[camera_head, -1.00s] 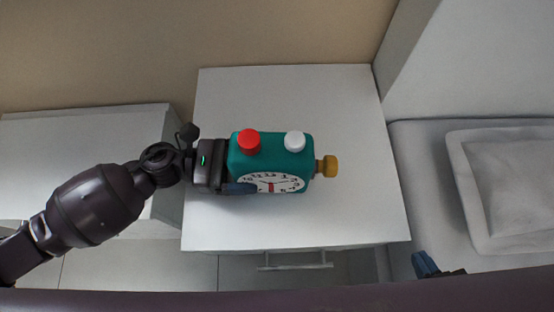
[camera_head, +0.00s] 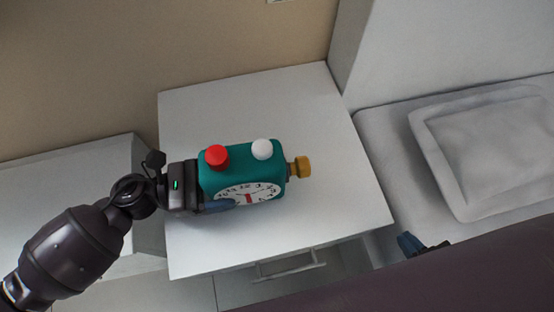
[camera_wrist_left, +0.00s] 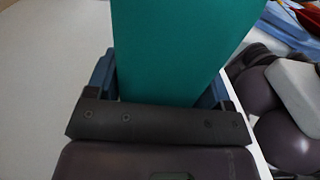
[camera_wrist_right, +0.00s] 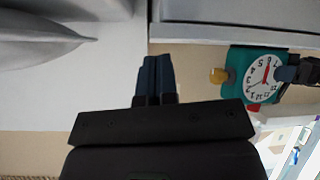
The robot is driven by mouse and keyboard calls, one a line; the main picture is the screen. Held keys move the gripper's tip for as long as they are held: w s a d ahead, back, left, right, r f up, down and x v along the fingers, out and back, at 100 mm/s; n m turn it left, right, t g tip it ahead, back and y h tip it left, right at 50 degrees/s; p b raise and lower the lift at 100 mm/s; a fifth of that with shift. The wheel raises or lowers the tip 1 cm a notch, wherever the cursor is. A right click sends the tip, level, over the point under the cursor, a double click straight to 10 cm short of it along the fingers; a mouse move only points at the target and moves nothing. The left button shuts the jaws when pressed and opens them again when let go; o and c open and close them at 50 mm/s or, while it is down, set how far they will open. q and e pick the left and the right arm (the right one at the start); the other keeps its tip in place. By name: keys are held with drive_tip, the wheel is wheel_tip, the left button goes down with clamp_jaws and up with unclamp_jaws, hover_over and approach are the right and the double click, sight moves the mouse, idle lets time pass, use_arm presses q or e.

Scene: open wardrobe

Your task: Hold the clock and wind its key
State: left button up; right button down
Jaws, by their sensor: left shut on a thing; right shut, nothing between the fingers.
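The teal clock (camera_head: 273,158) has a white face, a red knob and a white knob on its upper side. Its yellow key (camera_head: 302,166) sticks out from its right side. My left gripper (camera_head: 212,190) is shut on the clock's left end, over the white cabinet top. In the left wrist view the clock's teal side (camera_wrist_left: 170,50) fills the space between the fingers. My right gripper (camera_head: 410,243) is right of the cabinet and apart from the clock. In the right wrist view its fingertips (camera_wrist_right: 155,62) are together and empty, with the key (camera_wrist_right: 218,75) off to the right.
The white cabinet top (camera_head: 340,210) has free room right of the key. A drawer handle (camera_head: 288,268) is on its front. A bed with a grey pillow (camera_head: 490,150) lies to the right. A lower white cabinet (camera_head: 75,185) stands at the left.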

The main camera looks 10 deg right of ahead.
sight(301, 166)
idle(0.3)
